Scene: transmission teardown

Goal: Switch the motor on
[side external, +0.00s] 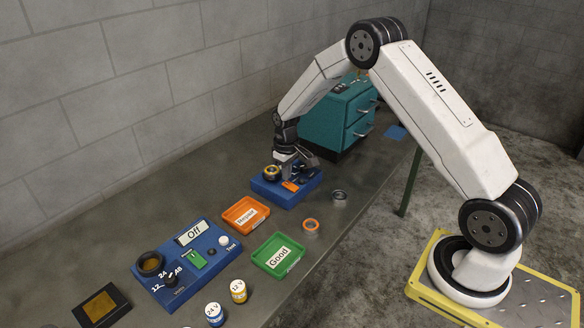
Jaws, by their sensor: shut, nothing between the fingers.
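A blue fixture (267,190) sits on the bench in the middle. It carries a dark ring with a yellowish rim (272,172) and an orange part (290,185). My gripper (299,168) is shut and empty, low over the fixture's right part. Its fingers hide some of the fixture, and I cannot tell whether they touch it. A blue panel (213,268) stands at the lower left. It has a display (194,232) reading "Off", a green switch (198,259), a dark volts knob (171,280) and a white test button (224,241).
An orange "Rejected" tray (262,225) and a green "Good" tray (262,263) lie between panel and fixture. Orange (310,225) and grey (339,196) rings lie to the right. Cylinders marked 24 V (214,314) and 12 V (238,291) stand in front. A teal drawer cabinet (341,122) stands behind.

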